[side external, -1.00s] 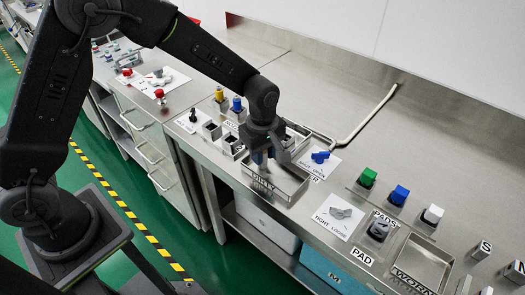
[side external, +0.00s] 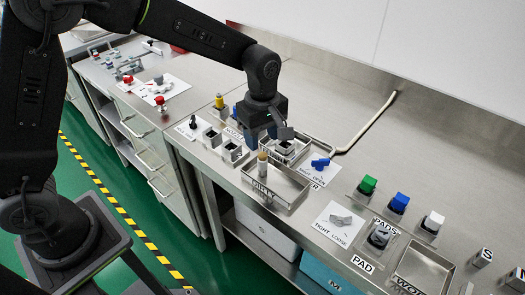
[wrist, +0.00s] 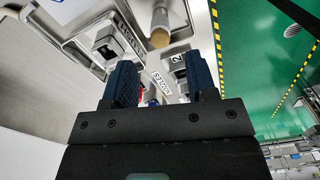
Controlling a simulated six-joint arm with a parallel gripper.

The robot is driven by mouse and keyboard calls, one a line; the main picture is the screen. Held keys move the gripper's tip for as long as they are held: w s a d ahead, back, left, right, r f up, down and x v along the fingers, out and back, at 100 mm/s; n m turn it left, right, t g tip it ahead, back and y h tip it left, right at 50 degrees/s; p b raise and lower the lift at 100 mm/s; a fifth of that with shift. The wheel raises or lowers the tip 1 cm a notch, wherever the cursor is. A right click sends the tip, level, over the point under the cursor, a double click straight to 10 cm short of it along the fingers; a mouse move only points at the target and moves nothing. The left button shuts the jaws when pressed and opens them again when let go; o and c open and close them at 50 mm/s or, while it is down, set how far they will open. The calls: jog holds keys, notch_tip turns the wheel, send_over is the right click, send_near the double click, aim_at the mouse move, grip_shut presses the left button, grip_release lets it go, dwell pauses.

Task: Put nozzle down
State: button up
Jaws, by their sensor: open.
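The nozzle (side external: 262,165), a small cylinder with a tan top, stands upright in the metal tray labelled DIRTY (side external: 289,204), near its left end. In the wrist view the nozzle (wrist: 160,28) shows beyond my gripper, apart from both fingers. My gripper (side external: 268,137) is above and behind the nozzle in the side view. Its two blue fingers (wrist: 163,82) are spread apart in the wrist view, with nothing held between them.
Square holders (side external: 233,151) stand left of the tray, with yellow (side external: 220,102) and blue nozzles behind. A framed holder (side external: 286,150) is close behind my gripper. A blue valve handle (side external: 320,163) lies to the right. Coloured pads (side external: 399,199) stand farther right.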

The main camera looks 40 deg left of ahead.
aim_at(262, 155)
jog(key=shift+r, duration=2.2)
jog(key=s+a+r+m+t, duration=0.2)
jog(key=s+a+r+m, duration=0.4)
jog(key=s+r, duration=0.25)
jog(key=s+a+m+t, duration=0.3)
jog(key=s+m, duration=0.6)
jog(key=s, duration=0.4)
jog(key=shift+s+a+t, duration=0.25)
jog(key=shift+a+t, duration=0.05)
jog(key=shift+a, duration=0.3)
